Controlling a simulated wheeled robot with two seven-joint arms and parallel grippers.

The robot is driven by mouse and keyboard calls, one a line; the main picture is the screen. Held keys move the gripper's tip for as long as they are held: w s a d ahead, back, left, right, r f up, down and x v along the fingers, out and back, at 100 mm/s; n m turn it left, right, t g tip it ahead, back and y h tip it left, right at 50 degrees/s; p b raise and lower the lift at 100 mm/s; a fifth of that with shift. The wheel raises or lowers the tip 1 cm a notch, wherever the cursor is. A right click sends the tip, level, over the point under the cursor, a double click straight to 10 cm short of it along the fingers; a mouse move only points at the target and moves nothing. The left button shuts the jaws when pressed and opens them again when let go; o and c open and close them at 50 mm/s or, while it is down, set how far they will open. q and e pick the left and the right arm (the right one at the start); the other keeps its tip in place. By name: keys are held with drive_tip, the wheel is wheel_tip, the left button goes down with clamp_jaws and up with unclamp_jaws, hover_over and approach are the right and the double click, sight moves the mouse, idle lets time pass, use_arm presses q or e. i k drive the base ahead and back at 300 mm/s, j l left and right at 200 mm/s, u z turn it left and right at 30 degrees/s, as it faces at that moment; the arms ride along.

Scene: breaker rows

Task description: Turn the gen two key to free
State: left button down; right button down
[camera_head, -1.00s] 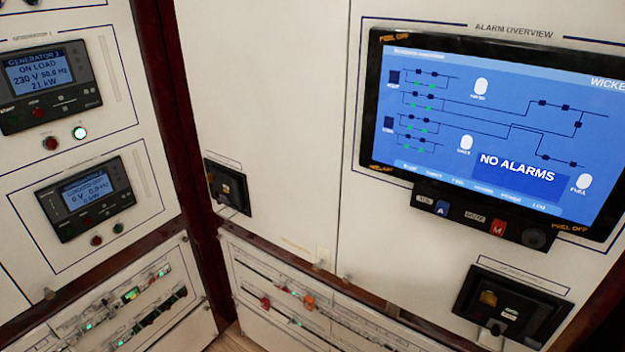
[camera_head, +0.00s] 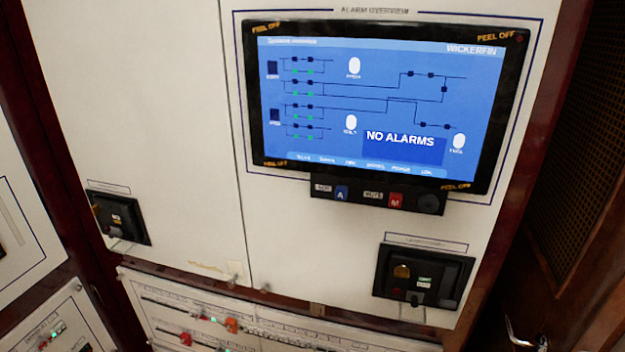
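Two black breaker units are set in the pale cabinet front. One unit (camera_head: 118,218) is at the lower left. The other unit (camera_head: 424,277) is at the lower right, below the alarm screen. The right unit carries a round brass-coloured part (camera_head: 401,271), which looks like a key lock, and small pale labels. The lettering above both units is too small to read, so I cannot tell which is generator two or how its key is turned. Neither of my grippers is in view.
A large alarm screen (camera_head: 385,105) reads "NO ALARMS", with a button strip (camera_head: 378,193) below it. A breaker row panel (camera_head: 190,318) with red and orange parts runs along the bottom. A dark wooden frame with a mesh panel (camera_head: 575,160) stands at the right.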

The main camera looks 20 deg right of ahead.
sight(401, 271)
drive_tip(key=k+l+z, duration=0.3)
drive_tip(key=k+l, duration=0.2)
drive_tip(key=k+l+z, duration=0.3)
drive_tip(key=l, duration=0.35)
drive_tip(key=k+j, duration=0.05)
drive_tip(key=k, duration=0.05)
